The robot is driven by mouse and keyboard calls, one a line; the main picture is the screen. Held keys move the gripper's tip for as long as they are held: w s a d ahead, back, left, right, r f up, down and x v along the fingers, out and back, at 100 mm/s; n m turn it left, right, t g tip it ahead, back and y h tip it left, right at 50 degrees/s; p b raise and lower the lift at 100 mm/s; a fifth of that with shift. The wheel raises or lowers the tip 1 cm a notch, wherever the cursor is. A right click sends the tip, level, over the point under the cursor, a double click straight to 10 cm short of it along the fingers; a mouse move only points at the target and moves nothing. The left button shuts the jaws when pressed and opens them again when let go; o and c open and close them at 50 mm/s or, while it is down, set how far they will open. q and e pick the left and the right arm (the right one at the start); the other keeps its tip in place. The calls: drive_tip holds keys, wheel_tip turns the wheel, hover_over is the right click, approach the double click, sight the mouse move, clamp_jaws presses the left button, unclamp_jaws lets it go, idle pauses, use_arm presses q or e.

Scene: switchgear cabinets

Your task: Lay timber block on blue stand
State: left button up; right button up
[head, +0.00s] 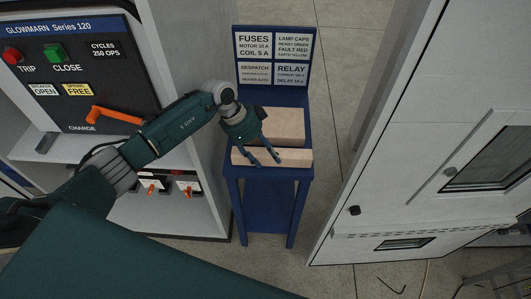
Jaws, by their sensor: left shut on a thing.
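The blue stand (304,174) is in the middle of the head view, with a raised back panel and thin legs. A pale timber block (297,158) lies across its front edge, long side running left to right. My left gripper (265,160) reaches down from above, its dark fingers shut on this front block. Its hand hides part of the wood behind. I cannot tell whether the block touches the stand's top. My right gripper is out of view.
A browner, larger wooden piece (288,122) is on the stand behind the front block. A labelled sign panel (274,58) rises at the back. A switchgear cabinet (214,150) stands close on the left; a grey cabinet door (400,190) is on the right, with floor between.

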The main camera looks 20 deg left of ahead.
use_arm(q)
drive_tip(key=shift+f, duration=0.15)
drive_tip(key=o, duration=1.5)
drive_tip(key=shift+o, duration=0.2)
drive_tip(key=shift+f, duration=0.1)
